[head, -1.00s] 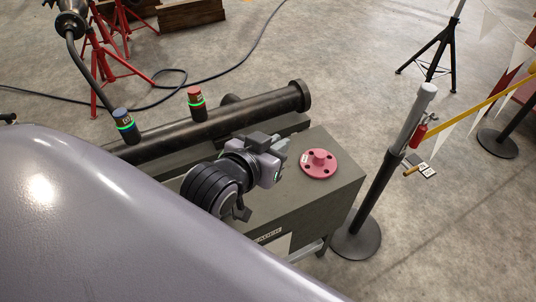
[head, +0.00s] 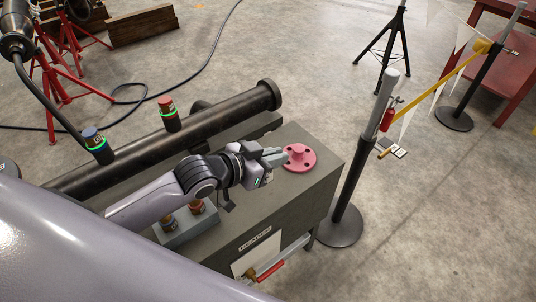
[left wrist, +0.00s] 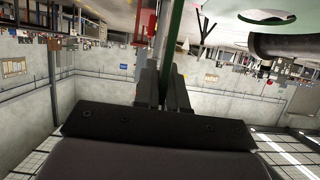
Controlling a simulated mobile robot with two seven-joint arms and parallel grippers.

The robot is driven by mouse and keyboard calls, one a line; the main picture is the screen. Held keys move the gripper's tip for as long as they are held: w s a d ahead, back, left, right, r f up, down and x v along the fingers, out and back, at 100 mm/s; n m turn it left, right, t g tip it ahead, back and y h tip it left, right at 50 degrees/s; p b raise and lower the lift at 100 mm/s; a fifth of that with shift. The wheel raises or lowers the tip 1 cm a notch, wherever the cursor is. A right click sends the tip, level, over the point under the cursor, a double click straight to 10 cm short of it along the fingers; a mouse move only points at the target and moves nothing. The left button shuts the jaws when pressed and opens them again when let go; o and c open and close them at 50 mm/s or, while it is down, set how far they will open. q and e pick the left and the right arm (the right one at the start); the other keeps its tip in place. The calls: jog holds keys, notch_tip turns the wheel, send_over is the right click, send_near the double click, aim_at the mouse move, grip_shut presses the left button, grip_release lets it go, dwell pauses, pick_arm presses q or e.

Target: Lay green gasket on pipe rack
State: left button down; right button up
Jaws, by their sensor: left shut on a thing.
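My left gripper (head: 272,157) is over the grey bench, its fingertips close to the left edge of a pink round flange (head: 299,158). I cannot tell whether they touch it. In the left wrist view the fingers (left wrist: 163,85) are shut on a thin green strip (left wrist: 174,40), which looks like the green gasket seen edge-on. In the head view the gasket does not show clearly at the fingertips. No thing is plainly marked as the pipe rack; a dark flanged pipe (head: 225,115) lies along the back of the bench. My right gripper is not in view.
The grey bench (head: 310,200) has a block with brass fittings (head: 196,207) near my forearm. A barrier post (head: 367,150) stands right of the bench. Open floor lies beyond.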

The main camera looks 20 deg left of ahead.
pick_arm(q)
jog(key=shift+w+a+f, duration=0.4)
jog(key=shift+a+f, duration=0.1)
jog(key=shift+a, duration=0.3)
jog(key=shift+a+f, duration=0.2)
jog(key=shift+f, duration=0.05)
notch_tip(320, 180, down, 6)
jog(key=b, duration=0.7)
jog(key=shift+f+b, duration=0.65)
jog(key=shift+b, duration=0.05)
jog(key=shift+f, duration=0.1)
jog(key=shift+f, duration=0.5)
